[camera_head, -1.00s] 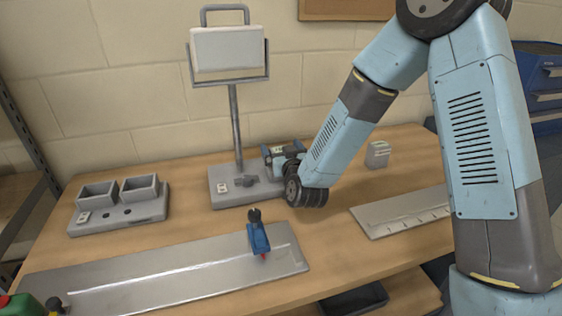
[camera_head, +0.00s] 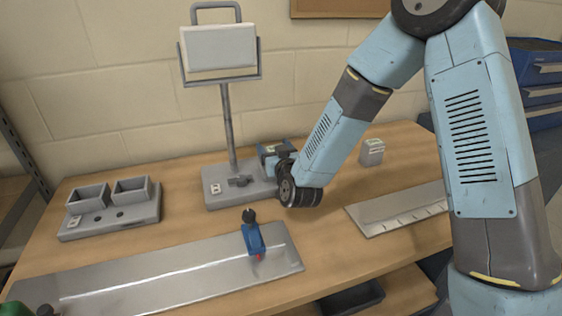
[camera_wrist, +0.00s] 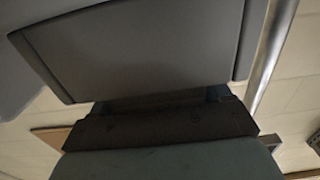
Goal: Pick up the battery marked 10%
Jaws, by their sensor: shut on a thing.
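My gripper (camera_head: 274,155) is at the right edge of the lamp stand's base, mostly behind my wrist in the head view. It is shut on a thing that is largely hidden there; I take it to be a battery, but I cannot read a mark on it. In the wrist view a large grey surface (camera_wrist: 140,48) fills the top, very close. A second small grey block, apparently a battery (camera_head: 372,153) with a pale greenish label, stands upright on the bench to the right. Its number is too small to read.
The lamp stand (camera_head: 232,187) is close beside my gripper. A grey double-tub holder (camera_head: 110,222) stands at the left. A metal plate (camera_head: 165,275) with a blue tool (camera_head: 254,238) lies in front; another plate (camera_head: 400,209) lies at the right. Bench between is clear.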

